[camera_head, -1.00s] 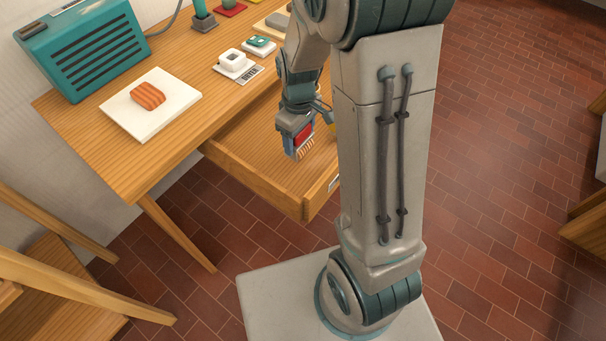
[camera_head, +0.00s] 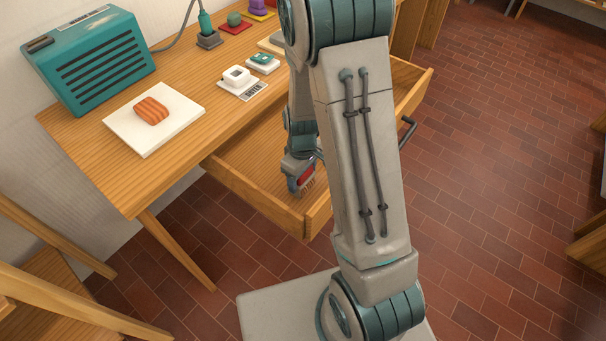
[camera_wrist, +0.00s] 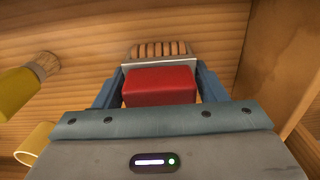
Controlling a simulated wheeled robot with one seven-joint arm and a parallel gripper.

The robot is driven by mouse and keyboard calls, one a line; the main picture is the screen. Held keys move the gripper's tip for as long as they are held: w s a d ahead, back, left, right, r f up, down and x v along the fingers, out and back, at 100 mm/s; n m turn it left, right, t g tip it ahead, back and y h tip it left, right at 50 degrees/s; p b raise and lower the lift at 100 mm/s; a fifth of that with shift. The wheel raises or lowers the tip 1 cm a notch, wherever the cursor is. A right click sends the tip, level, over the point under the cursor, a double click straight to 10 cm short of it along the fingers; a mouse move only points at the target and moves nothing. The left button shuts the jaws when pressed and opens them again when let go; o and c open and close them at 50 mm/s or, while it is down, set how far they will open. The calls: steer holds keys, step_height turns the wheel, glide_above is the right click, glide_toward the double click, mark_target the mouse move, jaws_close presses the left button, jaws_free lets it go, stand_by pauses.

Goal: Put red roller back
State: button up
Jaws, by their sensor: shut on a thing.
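The red piece that I take for the red roller (camera_wrist: 160,86) is between the blue fingers of my gripper (camera_wrist: 158,76) in the wrist view. A pale metal band and a ribbed tan end show beyond its red body. In the head view my gripper (camera_head: 303,178) points down inside the open wooden drawer (camera_head: 258,192), near its front left corner. A little of the red piece (camera_head: 306,176) shows there. Whether its ribbed end touches the drawer floor I cannot tell.
A yellow-handled brush (camera_wrist: 18,90) and a yellow round piece (camera_wrist: 36,142) lie left in the wrist view. A drawer wall (camera_wrist: 284,60) is close on the right. On the desk are a teal radio (camera_head: 90,62) and a white board (camera_head: 172,132) with an orange ribbed piece.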

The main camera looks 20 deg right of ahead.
steer(key=shift+f+b, duration=0.3)
steer(key=shift+b, duration=0.05)
steer(key=o, duration=1.6)
steer(key=shift+r, duration=0.1)
steer(key=shift+p, duration=0.3)
step_height(320, 180, up, 13)
steer(key=shift+a+f+p, duration=0.1)
steer(key=shift+a+p, duration=0.05)
steer(key=shift+p, duration=0.7)
steer(key=s+r+m+t, duration=0.2)
steer(key=s+r+m, duration=0.5)
steer(key=s+r, duration=0.4)
steer(key=s, duration=0.2)
steer(key=shift+s+r, duration=0.35)
steer(key=shift+s, duration=0.05)
